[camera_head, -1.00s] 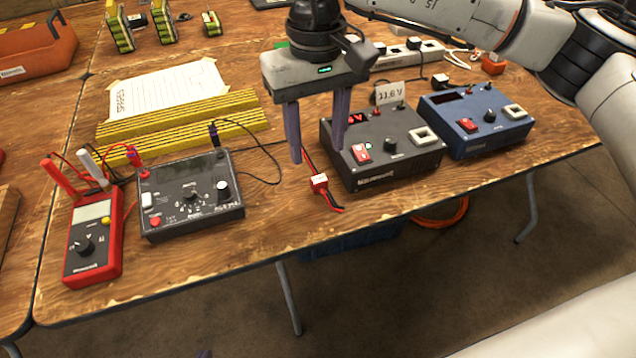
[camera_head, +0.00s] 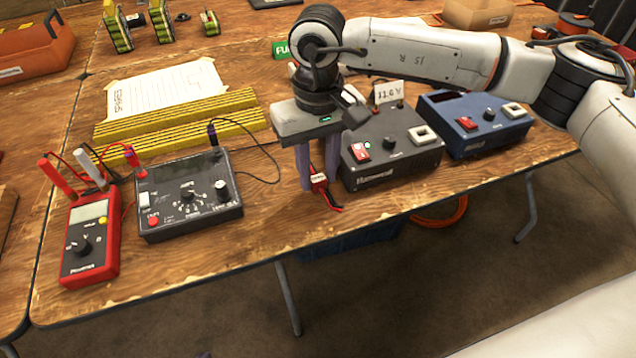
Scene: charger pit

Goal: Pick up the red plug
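The red plug (camera_head: 319,183) is near the front edge of the table, just left of the black power supply (camera_head: 390,158). Short red and black leads run from its lower end. My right gripper (camera_head: 319,184) points down over it, with one finger on each side. The gap between the fingers looks about as wide as the plug, so the gripper appears shut on it. The plug still looks to be at table height. The fingers and the gripper body partly hide the plug's upper lead. My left gripper is not in view.
A blue power supply (camera_head: 475,124) stands right of the black one. A black charger (camera_head: 188,194) and a red multimeter (camera_head: 90,240) stand to the left. Yellow-striped bars (camera_head: 180,128) and a paper sheet (camera_head: 165,90) lie behind. The front table edge is close.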

